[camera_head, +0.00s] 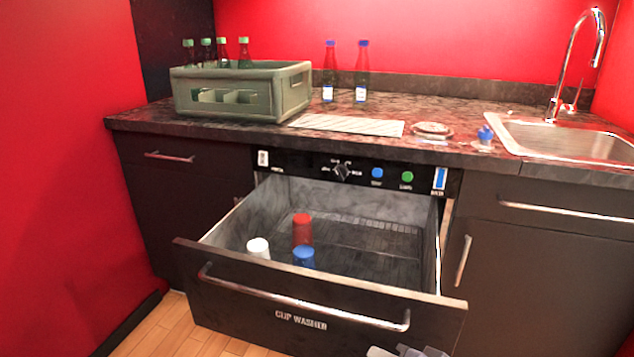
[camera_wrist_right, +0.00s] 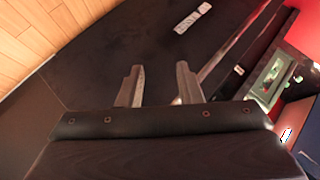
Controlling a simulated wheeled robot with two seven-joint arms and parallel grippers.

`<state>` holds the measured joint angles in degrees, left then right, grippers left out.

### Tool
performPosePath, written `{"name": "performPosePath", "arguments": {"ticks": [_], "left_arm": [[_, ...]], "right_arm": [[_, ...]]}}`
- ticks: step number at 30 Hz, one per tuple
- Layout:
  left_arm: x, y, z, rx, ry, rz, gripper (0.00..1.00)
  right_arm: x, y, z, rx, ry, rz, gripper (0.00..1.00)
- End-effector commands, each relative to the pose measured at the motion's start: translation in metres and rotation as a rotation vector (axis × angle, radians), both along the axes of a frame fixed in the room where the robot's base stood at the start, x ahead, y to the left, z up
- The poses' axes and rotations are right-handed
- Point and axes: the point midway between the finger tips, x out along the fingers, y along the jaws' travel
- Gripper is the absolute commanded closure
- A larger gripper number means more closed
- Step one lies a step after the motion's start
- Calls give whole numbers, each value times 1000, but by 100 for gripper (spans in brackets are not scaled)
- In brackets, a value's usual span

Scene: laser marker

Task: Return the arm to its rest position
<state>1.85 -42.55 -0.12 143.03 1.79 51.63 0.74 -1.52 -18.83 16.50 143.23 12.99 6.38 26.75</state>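My right gripper (camera_wrist_right: 158,80) shows in the right wrist view with its two grey fingers well apart and nothing between them. A dark flat surface lies beyond the fingers. In the head view only a small pale grey part, probably of my right arm, shows at the bottom edge, in front of the open drawer (camera_head: 330,310). Its fingers cannot be made out there. My left gripper is not in view.
The cup washer drawer is pulled out and holds a white cup (camera_head: 258,247), a red cup (camera_head: 302,229) and a blue cup (camera_head: 304,257). On the counter stand a green bottle crate (camera_head: 240,92), two blue-capped bottles (camera_head: 361,75) and a sink (camera_head: 570,140). Wooden floor (camera_wrist_right: 30,40) shows at left.

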Motion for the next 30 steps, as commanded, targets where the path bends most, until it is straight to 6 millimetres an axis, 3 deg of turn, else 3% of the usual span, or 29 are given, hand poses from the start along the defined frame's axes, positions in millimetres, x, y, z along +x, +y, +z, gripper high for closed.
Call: {"name": "performPosePath", "arguments": {"ticks": [1, 6, 14, 15, 26, 30], "left_arm": [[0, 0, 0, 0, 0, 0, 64], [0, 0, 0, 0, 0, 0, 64], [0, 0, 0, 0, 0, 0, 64], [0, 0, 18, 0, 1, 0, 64], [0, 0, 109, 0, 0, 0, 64], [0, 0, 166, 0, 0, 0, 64]], "right_arm": [[-11, -18, -1, -67, 15, 20, 68], [-52, -56, -13, -233, 105, 121, 68], [-116, -94, -27, -362, 221, 264, 68], [-116, -94, -9, -365, 228, 271, 68], [-115, -92, 81, -363, 227, 271, 68], [-115, -92, 138, -362, 227, 270, 68]]}}
